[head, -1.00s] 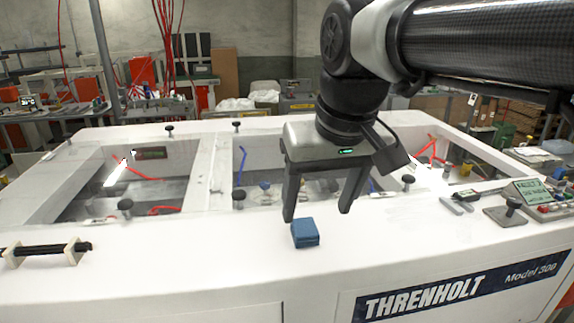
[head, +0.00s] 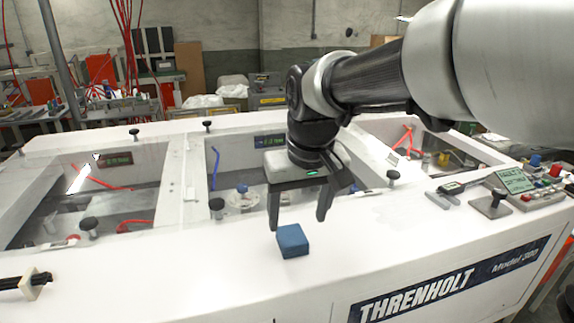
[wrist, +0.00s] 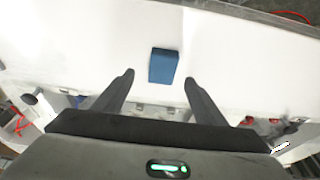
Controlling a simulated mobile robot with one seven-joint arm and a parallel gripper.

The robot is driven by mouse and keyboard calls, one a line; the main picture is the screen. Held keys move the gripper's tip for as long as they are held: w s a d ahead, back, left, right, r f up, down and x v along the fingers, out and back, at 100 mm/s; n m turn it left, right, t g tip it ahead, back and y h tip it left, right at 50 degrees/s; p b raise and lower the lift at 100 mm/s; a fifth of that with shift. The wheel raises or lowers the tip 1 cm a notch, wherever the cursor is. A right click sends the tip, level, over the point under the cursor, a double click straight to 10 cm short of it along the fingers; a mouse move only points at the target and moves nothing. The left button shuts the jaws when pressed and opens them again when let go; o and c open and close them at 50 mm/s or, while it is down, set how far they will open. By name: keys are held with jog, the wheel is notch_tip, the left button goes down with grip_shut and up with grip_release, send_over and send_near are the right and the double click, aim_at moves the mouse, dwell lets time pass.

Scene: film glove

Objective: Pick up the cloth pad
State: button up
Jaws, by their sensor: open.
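The cloth pad (head: 292,241) is a small blue block on the white top of the machine, near its front edge in the head view. In the wrist view the pad (wrist: 163,66) lies just beyond the fingertips, roughly centred between them. My gripper (head: 297,224) is open and empty, with its fingers pointing down. In the wrist view the open fingers (wrist: 159,76) show one on each side, with the pad ahead of them. The pad does not look touched by either finger.
The white machine top (head: 400,235) is clear around the pad. Behind my gripper are recessed bays with black knobs (head: 217,206). To the right lie a black-handled tool (head: 491,203) and a control panel (head: 540,200). A black rod in a white holder (head: 30,283) sits at the left.

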aim_at(292, 235)
jog(key=x, duration=0.6)
jog(key=shift+a+f, duration=0.3)
jog(key=c, duration=1.2)
